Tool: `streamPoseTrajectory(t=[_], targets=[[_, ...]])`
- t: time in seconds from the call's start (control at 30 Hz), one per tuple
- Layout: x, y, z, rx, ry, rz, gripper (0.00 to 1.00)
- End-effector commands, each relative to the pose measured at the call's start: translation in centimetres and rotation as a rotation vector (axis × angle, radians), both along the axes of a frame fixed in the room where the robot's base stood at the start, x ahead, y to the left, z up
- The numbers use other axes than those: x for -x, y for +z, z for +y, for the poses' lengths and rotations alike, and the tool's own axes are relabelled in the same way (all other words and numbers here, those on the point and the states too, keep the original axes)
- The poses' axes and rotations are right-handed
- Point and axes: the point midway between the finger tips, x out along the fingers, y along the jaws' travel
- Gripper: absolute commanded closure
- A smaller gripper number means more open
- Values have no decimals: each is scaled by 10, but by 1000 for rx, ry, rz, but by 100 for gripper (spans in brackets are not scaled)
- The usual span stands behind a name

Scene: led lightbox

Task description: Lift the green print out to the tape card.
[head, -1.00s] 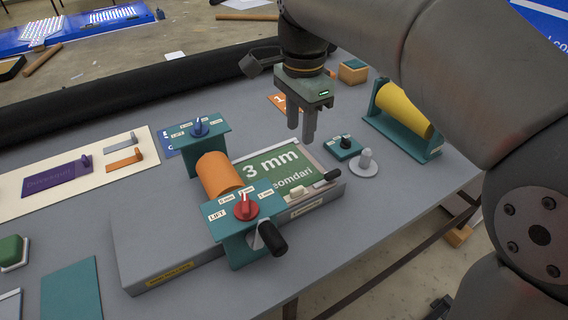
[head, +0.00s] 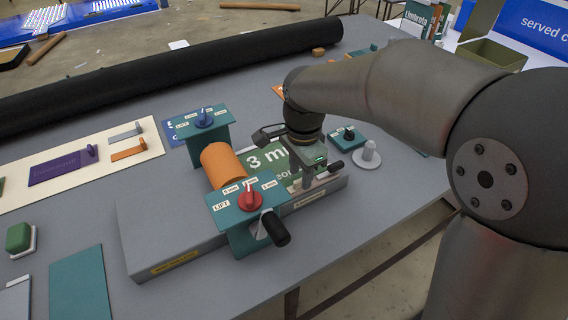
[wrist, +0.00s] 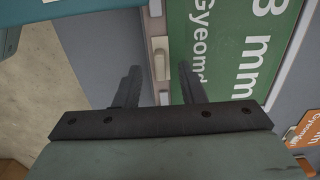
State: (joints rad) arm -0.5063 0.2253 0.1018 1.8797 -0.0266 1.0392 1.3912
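The green print (head: 268,158), with white "3 mm" lettering, lies on the grey press bed (head: 145,230) beside the orange roller (head: 222,166). It also shows in the wrist view (wrist: 240,40). My gripper (head: 304,184) is down over the near edge of the print and partly hides it. In the wrist view my gripper (wrist: 160,76) is open, its two fingers on either side of a small cream tab (wrist: 160,50) on a pale strip along the print's edge. Contact with the tab cannot be seen. I cannot tell for certain which card is the tape card.
Teal posts with a red knob (head: 250,199) and a blue knob (head: 204,117) flank the roller, with a black crank (head: 275,228) in front. A grey peg (head: 369,155) stands right. A cream board (head: 120,135) lies left, and a long black tube (head: 160,72) runs behind.

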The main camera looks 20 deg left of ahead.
Motion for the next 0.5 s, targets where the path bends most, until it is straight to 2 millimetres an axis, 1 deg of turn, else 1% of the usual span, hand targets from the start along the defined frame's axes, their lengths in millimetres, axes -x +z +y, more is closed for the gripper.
streamPoseTrajectory(t=[0.03,0.13,0.2,0.4,0.47,0.5], targets=[[0,-6,0,1,0,1,64],[0,-16,0,1,0,1,64],[0,-19,0,0,0,0,64],[0,-20,0,-1,0,-1,64],[0,-20,0,-1,0,-1,80],[0,-20,0,-1,0,-1,91]])
